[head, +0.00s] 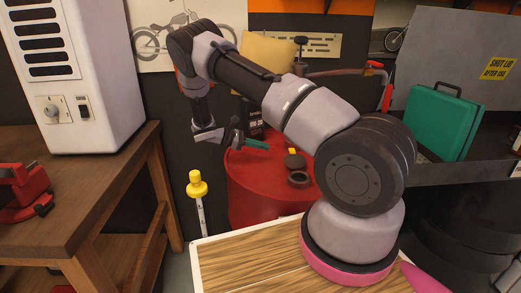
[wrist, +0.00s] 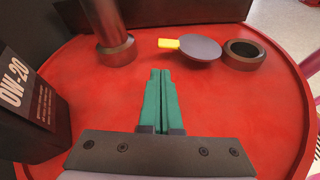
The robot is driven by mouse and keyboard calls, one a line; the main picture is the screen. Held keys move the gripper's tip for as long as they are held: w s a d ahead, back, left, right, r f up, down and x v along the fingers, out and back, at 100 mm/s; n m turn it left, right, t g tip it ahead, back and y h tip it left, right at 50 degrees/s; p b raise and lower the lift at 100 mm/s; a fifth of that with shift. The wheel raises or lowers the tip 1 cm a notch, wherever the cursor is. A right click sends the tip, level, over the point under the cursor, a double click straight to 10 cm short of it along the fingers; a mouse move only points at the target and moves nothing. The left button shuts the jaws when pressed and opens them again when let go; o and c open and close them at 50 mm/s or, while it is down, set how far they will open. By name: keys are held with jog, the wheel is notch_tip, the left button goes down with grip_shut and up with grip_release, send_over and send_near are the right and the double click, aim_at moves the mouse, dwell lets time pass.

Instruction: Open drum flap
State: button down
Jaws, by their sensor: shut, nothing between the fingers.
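The red drum (head: 250,185) stands behind my base, and its round top (wrist: 225,110) fills most of the wrist view. On it is a grey disc with a yellow tab (wrist: 198,49), which looks like the flap; it also shows in the head view (head: 294,161). The tab points left in the wrist view. A dark open ring (wrist: 243,53) stands just right of the disc; in the head view it is the nearer one (head: 299,179). My gripper (wrist: 160,72) has green fingers pressed together, empty, short of the disc and to its left. It also shows above the drum's left part (head: 257,144).
A metal post (wrist: 115,48) rises from the drum top at the back left. A dark oil box (wrist: 35,110) stands on the left. The wooden bench (head: 115,185), a yellow-topped rod (head: 197,184) and a green case (head: 440,120) stand around the drum.

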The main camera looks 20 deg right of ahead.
aim_at(294, 158)
jog(key=x, duration=0.9)
jog(key=shift+d+f, duration=0.1)
jog(key=shift+d, duration=0.2)
jog(key=shift+s+a+r+m+t+h, duration=0.1)
jog(key=shift+r+m+t, duration=0.2)
jog(key=shift+r, duration=0.25)
jog(key=shift+s+r+m+t+h, duration=0.1)
jog(key=shift+s+r+m+t, duration=0.05)
jog(key=shift+r+m, duration=0.35)
jog(key=shift+s+a+r+m+t+h, duration=0.1)
jog(key=shift+r+m+t, duration=0.2)
jog(key=shift+r, duration=0.3)
jog(key=shift+s+r+m+t+h, duration=0.15)
jog(key=shift+s+r+m+t, duration=0.1)
jog(key=shift+r+m, duration=0.3)
jog(key=shift+s+r+m+t+h, duration=0.15)
jog(key=shift+s+r+m, duration=0.15)
jog(key=shift+r+m, duration=0.25)
jog(key=shift+s+a+r, duration=0.1)
jog(key=shift+s+r, duration=0.15)
jog(key=shift+r, duration=0.2)
jog(key=shift+s+r, duration=0.1)
jog(key=shift+r, duration=0.05)
jog(key=shift+a, duration=0.1)
